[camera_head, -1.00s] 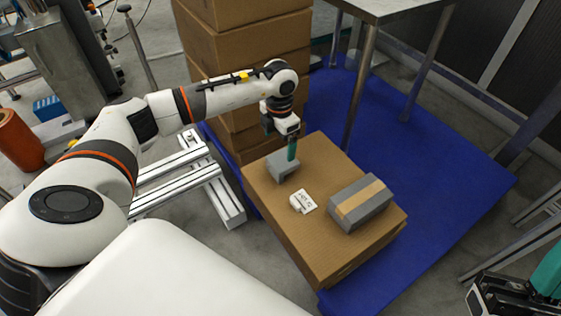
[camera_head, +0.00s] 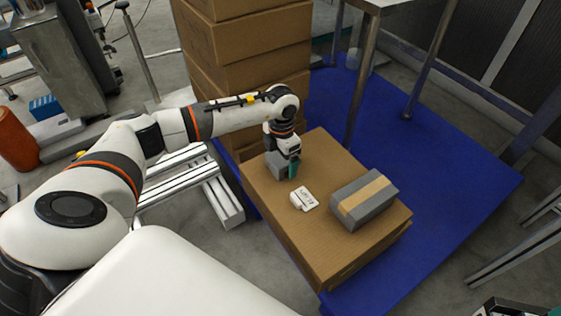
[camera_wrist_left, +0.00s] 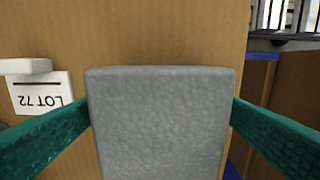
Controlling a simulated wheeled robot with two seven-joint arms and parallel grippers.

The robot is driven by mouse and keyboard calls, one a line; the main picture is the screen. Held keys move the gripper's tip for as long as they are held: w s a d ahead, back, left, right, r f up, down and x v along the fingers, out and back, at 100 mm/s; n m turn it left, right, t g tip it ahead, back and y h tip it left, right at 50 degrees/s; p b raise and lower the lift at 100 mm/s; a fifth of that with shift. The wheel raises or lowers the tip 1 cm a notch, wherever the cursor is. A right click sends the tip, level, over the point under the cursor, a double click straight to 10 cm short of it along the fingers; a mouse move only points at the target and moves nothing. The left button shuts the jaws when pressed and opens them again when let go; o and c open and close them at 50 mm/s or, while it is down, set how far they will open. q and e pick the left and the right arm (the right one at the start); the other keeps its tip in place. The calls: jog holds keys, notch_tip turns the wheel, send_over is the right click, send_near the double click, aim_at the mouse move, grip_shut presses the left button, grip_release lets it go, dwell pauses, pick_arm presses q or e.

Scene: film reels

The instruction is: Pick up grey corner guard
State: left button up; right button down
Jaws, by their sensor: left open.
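The grey corner guard (camera_head: 277,165) stands on a cardboard box (camera_head: 290,235) in the head view, partly hidden by my left gripper (camera_head: 287,170). In the left wrist view the corner guard (camera_wrist_left: 160,125) fills the middle, with its flat grey face between the two green fingers. The left gripper is open, with one finger on each side of the guard. I cannot tell whether the fingers touch it. At the bottom right of the head view, only a small piece of my right gripper (camera_head: 515,308) shows.
A grey box with a tan band (camera_head: 364,199) and a white label block (camera_head: 304,199) marked LOT 72 sit on the same cardboard box. A stack of cardboard boxes (camera_head: 250,70) rises behind. A metal table stands behind on the blue mat (camera_head: 440,170).

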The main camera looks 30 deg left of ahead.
pick_arm(q)
jog(key=shift+r, duration=0.1)
jog(key=shift+c, duration=0.4)
jog(key=c, duration=1)
